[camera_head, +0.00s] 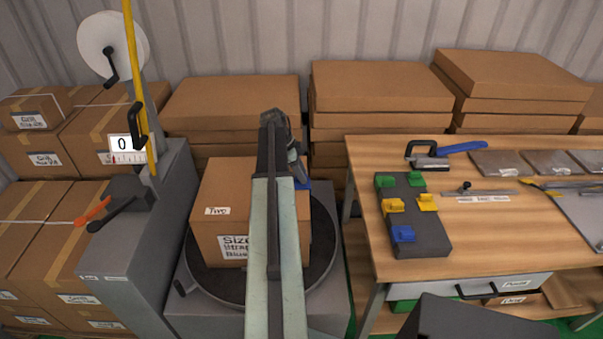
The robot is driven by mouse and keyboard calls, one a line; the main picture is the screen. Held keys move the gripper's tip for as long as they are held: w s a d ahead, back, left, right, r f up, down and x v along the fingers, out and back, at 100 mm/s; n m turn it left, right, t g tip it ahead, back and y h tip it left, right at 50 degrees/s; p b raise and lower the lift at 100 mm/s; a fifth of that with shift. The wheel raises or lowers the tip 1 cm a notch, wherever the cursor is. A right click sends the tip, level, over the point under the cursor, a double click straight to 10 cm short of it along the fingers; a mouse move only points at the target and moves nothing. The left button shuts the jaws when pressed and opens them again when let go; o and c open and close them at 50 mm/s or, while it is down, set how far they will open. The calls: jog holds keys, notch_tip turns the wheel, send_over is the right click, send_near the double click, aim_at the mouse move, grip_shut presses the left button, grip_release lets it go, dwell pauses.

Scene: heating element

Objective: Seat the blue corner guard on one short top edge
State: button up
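A cardboard carton (212,225) labelled "Two" and "Size", with further label words partly hidden, stands on the round dark turntable (325,245). My arm crosses in front of it and hides part of its top and front. My gripper (299,172) points down at the carton's far right top edge. A blue corner guard (303,184) shows just under the fingertips, at that edge. Whether the fingers grip it, and whether it sits flush, I cannot tell. Another blue corner guard (403,234) lies on the dark holder (420,246) on the workbench.
The holder also bears yellow guards (394,205) and green guards (385,181). A strap tool with a blue handle (462,147) lies behind it on the wooden workbench (490,240). A grey strap stand (150,240) with a yellow strap (135,70) is left of the turntable. Stacked cartons line the back wall.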

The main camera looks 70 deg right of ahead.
jog(key=p+v, duration=0.7)
jog(key=shift+r, duration=0.35)
jog(key=shift+w, duration=0.1)
